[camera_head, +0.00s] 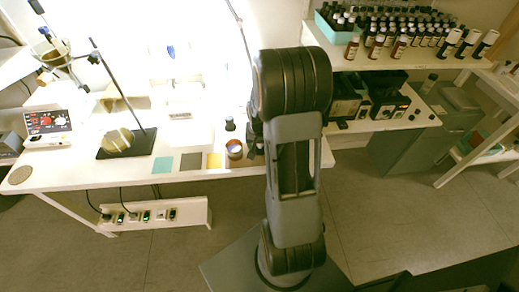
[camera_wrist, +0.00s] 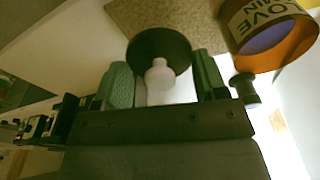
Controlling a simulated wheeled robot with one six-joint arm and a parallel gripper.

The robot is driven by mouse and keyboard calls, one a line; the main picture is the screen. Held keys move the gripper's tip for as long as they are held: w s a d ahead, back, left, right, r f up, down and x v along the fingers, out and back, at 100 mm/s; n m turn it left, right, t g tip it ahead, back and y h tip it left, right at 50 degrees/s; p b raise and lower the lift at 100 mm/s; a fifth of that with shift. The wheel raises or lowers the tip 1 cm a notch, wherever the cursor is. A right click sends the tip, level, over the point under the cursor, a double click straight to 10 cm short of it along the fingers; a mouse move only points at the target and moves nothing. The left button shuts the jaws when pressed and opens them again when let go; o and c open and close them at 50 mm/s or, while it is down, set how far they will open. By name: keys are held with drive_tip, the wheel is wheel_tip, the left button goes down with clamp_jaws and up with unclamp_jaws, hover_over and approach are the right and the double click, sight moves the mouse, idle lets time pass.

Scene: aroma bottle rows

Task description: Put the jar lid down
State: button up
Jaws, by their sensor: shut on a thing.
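The jar lid (camera_wrist: 150,43) is a dark round disc at the top middle of the wrist view. A pale knob-like piece shows in front of it, between my fingers. My gripper (camera_wrist: 163,80) has green-grey padded fingers on both sides of this piece and is shut on the lid. The amber jar (camera_wrist: 281,40) with a printed label is to the right of the lid, apart from it. In the head view the jar (camera_head: 235,150) stands near the table's front edge, left of my arm. My arm hides most of the gripper and the lid there.
Teal (camera_head: 162,164), grey (camera_head: 190,161) and yellow (camera_head: 214,161) squares lie left of the jar on the white table (camera_head: 100,178). A small dark bottle (camera_head: 230,124) stands behind the jar. A stand base (camera_head: 125,145) is further left. Several bottles fill the back-right shelf.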

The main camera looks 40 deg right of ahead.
sight(260, 149)
drive_tip(key=shift+w+d+f, duration=0.15)
drive_tip(key=shift+w+f, duration=0.15)
drive_tip(key=shift+f, duration=1.7)
drive_tip(key=shift+f, duration=0.15)
drive_tip(key=o, duration=0.9)
